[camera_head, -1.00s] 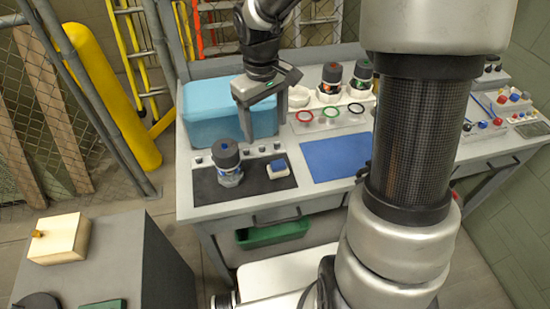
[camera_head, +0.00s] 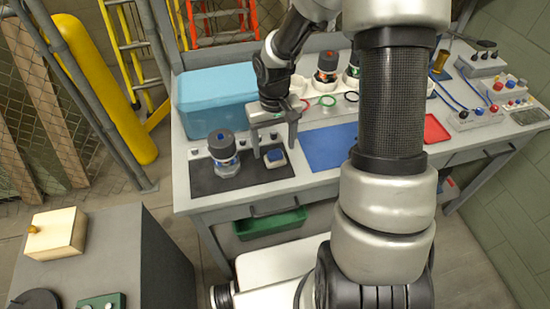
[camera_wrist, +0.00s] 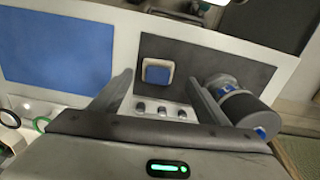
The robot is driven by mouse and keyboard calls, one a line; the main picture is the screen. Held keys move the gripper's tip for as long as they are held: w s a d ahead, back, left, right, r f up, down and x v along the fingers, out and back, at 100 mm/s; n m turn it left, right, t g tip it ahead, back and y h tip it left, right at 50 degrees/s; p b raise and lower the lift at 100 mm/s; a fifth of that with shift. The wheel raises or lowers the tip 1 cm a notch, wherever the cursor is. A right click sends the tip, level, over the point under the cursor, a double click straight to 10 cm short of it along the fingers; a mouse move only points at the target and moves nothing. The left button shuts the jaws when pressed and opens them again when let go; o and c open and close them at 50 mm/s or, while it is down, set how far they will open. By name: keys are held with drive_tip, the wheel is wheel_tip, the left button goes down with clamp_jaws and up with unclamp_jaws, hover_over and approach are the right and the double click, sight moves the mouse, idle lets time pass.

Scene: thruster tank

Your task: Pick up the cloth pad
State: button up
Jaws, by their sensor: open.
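The cloth pad (camera_head: 275,157) is a small block with a blue top and a pale base. It lies on the dark mat (camera_head: 226,183), near its right end. In the wrist view the pad (camera_wrist: 157,72) shows between the fingers and beyond their tips. My gripper (camera_head: 274,146) is open and empty, just above and around the pad in the head view; I cannot tell the exact gap in height. A clear jar with a dark lid (camera_head: 223,153) stands on the same mat, left of the pad. In the wrist view the jar (camera_wrist: 240,105) is close beside the right finger.
A row of small knobs (camera_wrist: 160,108) lies between my gripper and the mat. A blue mat (camera_head: 325,147) is to the right and a light-blue bin (camera_head: 215,100) behind. Bottles in white holders (camera_head: 327,68) stand at the back. A red tray (camera_head: 435,130) is farther right.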

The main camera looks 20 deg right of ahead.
sight(275, 153)
drive_tip(key=f, duration=0.5)
drive_tip(key=shift+w+d, duration=0.15)
drive_tip(key=shift+d, duration=0.05)
drive_tip(key=shift+c, duration=0.5)
drive_tip(key=c, duration=1)
